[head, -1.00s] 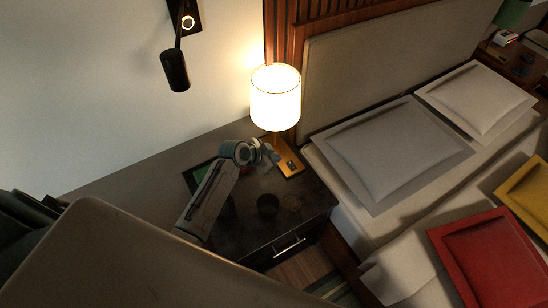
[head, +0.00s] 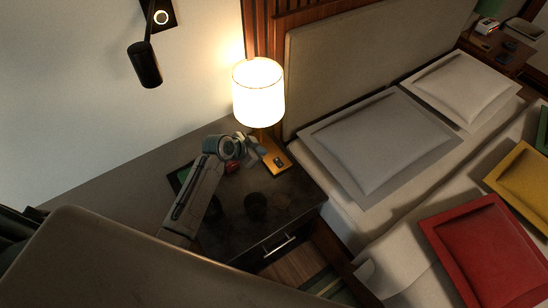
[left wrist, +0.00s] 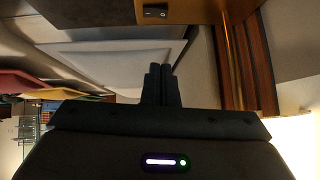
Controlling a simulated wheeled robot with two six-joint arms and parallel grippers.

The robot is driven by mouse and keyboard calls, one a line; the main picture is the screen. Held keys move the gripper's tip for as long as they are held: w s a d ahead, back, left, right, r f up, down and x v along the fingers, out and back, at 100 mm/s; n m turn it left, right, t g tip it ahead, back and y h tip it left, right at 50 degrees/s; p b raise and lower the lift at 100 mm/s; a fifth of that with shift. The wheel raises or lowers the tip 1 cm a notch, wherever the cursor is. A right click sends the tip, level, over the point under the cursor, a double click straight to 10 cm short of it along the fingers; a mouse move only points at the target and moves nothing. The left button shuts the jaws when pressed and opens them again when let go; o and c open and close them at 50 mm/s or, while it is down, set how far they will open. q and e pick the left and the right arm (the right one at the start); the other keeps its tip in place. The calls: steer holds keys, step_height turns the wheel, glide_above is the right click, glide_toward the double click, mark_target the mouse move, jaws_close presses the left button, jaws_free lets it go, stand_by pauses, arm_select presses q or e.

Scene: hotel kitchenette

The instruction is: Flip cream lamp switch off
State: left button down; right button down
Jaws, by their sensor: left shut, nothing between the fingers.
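The cream lamp (head: 258,95) is lit and stands on the dark nightstand (head: 225,235) beside the bed. Its golden-brown base (head: 270,150) carries a small dark switch (head: 279,161) on top. In the left wrist view the black rocker switch (left wrist: 155,11) shows at the top edge, on the base (left wrist: 195,10). My left gripper (head: 256,147) is beside the lamp's stem, just left of the switch in the head view. In the left wrist view its fingers (left wrist: 161,72) are together and empty, apart from the switch in the picture. My right gripper is not in view.
Dark round cups (head: 255,206) stand on the nightstand in front of the lamp. A small red item (head: 232,168) lies behind my left wrist. A black wall lamp (head: 145,65) hangs at upper left. The bed with grey pillow (head: 370,145) and red cushion (head: 485,250) fills the right.

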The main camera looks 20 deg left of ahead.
arm_select(q)
steer(key=p, duration=0.1)
glide_above(278, 159)
steer(key=s, duration=0.3)
steer(key=f, duration=0.6)
steer(key=shift+w+a, duration=0.25)
steer(key=shift+a, duration=0.1)
steer(key=f, duration=0.3)
steer(key=shift+w+f, duration=0.1)
steer(key=shift+w, duration=0.2)
steer(key=shift+a+f, duration=0.1)
steer(key=shift+f, duration=0.55)
steer(key=shift+a+f+b, duration=0.1)
steer(key=shift+f+b, duration=0.4)
steer(key=shift+b, duration=0.2)
steer(key=shift+r+p, duration=0.3)
steer(key=shift+r, duration=0.05)
steer(key=shift+f, duration=0.1)
